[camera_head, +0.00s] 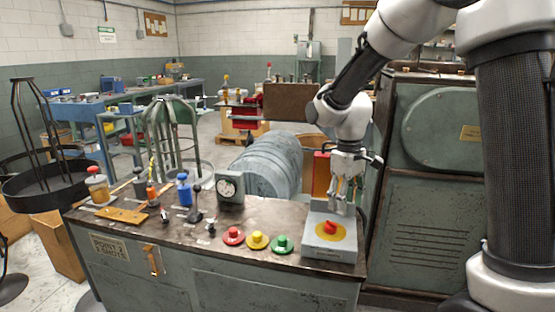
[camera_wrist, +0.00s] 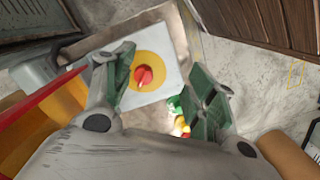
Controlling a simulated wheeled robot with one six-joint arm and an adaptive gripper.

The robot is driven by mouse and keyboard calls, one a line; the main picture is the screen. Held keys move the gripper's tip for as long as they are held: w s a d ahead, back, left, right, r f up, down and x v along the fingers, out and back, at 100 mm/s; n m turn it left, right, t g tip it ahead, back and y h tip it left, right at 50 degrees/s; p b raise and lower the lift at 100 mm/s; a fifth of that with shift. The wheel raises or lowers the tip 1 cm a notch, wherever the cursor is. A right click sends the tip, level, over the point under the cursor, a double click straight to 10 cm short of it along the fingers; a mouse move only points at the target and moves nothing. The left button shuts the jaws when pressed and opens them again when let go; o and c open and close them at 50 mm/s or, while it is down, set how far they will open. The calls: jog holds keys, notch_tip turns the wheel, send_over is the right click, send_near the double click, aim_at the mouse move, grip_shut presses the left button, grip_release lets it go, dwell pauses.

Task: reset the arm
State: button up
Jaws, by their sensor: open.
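My gripper (camera_head: 347,192) points down over the right end of the machine's control bench, above a grey box with a yellow disc and a red rotary knob (camera_head: 330,227). In the wrist view the red knob (camera_wrist: 144,76) shows on its yellow disc (camera_wrist: 160,69), near the left finger. The fingers of my gripper (camera_wrist: 163,90) are spread apart with nothing between them. The fingertips look apart from the knob in the head view.
Red (camera_head: 233,236), yellow (camera_head: 256,240) and green (camera_head: 282,244) buttons sit left of the knob box. A dial gauge (camera_head: 229,188) stands behind them. A tall green cabinet (camera_head: 425,190) is close on the right. A grey drum (camera_head: 268,165) lies behind the bench.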

jog(key=s+d+r+m+t, duration=0.2)
jog(key=s+d+r, duration=0.4)
jog(key=s, duration=0.5)
jog(key=s+d+r+m+t, duration=0.3)
jog(key=s+d+r+m, duration=0.2)
jog(key=s, duration=0.5)
notch_tip(320, 180, up, 2)
jog(key=shift+s+d, duration=0.35)
jog(key=shift+d, duration=0.75)
